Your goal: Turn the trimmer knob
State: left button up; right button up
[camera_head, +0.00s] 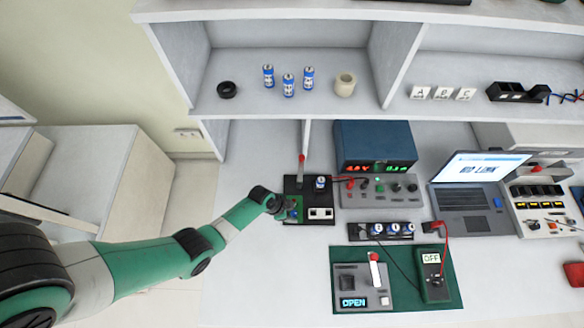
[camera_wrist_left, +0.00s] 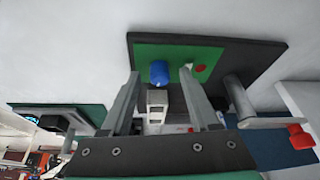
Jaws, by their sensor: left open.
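A black board (camera_head: 310,190) stands on the white bench and carries a small green circuit board (camera_wrist_left: 205,53), seen large in the left wrist view. A round blue knob (camera_wrist_left: 158,72), which looks like the trimmer knob, sits on the green board beside a small red part (camera_wrist_left: 201,68). My left gripper (camera_head: 285,210) is over the left front edge of the black board. In the left wrist view its two fingers (camera_wrist_left: 160,76) are spread apart, with the blue knob in the gap between their tips. I cannot tell whether either finger touches it. The right gripper is not in view.
A power supply (camera_head: 375,147) is behind right. A green mat (camera_head: 440,258) with a meter (camera_head: 432,272) lies in front right. The bench front left of the mat is clear.

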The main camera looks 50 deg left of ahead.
pick_arm(q)
jog(key=shift+f, duration=0.1)
grip_shut()
dwell(0.3)
jog(key=shift+d+n+p, duration=0.1)
jog(key=shift+n+p, duration=0.25)
jog(key=shift+n, duration=0.15)
jog(key=shift+n+y, duration=0.5)
jog(key=shift+n, duration=0.2)
